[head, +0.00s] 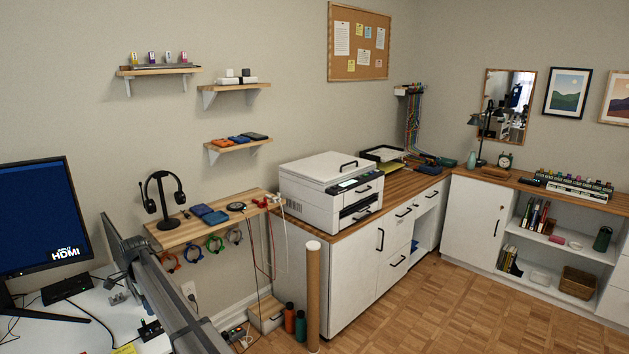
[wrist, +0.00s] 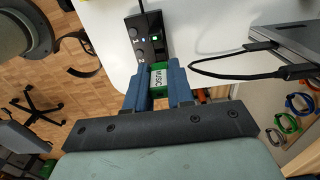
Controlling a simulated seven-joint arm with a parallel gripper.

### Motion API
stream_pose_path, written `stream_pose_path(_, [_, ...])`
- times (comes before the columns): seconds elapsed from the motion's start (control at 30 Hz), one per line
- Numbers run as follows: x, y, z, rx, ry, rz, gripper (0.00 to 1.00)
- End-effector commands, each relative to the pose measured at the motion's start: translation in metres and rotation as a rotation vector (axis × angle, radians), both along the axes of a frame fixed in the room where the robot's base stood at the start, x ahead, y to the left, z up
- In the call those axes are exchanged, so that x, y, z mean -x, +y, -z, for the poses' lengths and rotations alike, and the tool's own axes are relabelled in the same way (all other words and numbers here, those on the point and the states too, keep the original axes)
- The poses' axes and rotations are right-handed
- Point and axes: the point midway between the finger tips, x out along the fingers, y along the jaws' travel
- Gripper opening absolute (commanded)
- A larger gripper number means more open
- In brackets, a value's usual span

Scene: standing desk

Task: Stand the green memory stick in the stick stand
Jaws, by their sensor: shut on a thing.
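The green memory stick (wrist: 158,79), labelled "MUSIC", is between the two blue fingers of my gripper (wrist: 159,88) in the wrist view. My gripper is shut on it. The stick's far end is at the near end of a black hub (wrist: 146,40) on the white desk; I cannot tell whether it is plugged in or just apart. The hub has small lights and a green spot in one slot. I cannot identify the stick stand surely; a grey strip (head: 160,67) with several small coloured upright pieces sits on the upper left wall shelf in the head view.
A monitor (head: 38,217) stands on the white desk. A wooden shelf (head: 190,232) holds a headset stand, with cable loops below. A long rack (head: 566,190) stands on the right cabinet.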

Motion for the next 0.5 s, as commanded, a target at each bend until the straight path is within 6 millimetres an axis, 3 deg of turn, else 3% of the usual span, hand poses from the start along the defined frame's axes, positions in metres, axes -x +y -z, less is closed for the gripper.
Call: stream_pose_path(0.5, [0.0,0.0,-0.015,0.0,0.0,0.0,0.0])
